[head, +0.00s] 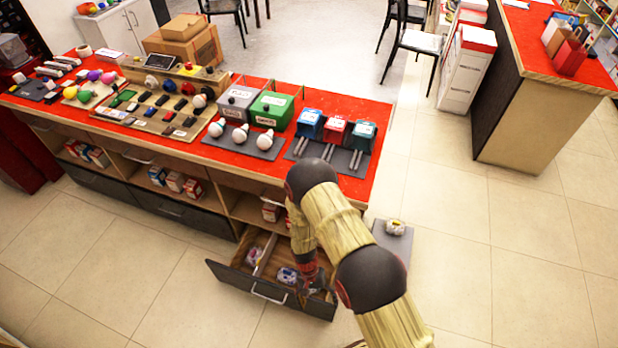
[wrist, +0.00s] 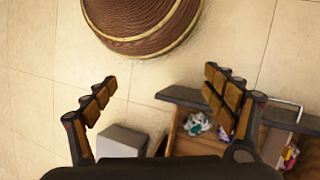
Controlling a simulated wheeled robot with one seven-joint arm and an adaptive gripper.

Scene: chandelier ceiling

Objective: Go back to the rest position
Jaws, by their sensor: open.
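My gripper (head: 316,280) is low at the right end of an open drawer (head: 225,272) in the head view, partly hidden by my arm. In the wrist view my gripper (wrist: 160,82) has its two fingers spread wide, with nothing between them. The drawer front (wrist: 180,97) shows behind the right finger there. A white and blue packet (head: 287,275) lies in the drawer's right compartment, left of my gripper. Another small packet (head: 254,255) lies in the left compartment. I cannot tell the gripper's exact height over the drawer.
The red-topped counter (head: 345,180) above the drawer holds bulbs, switches and colored boxes. A low grey stand (head: 393,245) with a small packet (head: 395,227) is right of the drawer. A brown ribbed round object (wrist: 145,22) is near the fingers. Tiled floor (head: 480,260) is clear at right.

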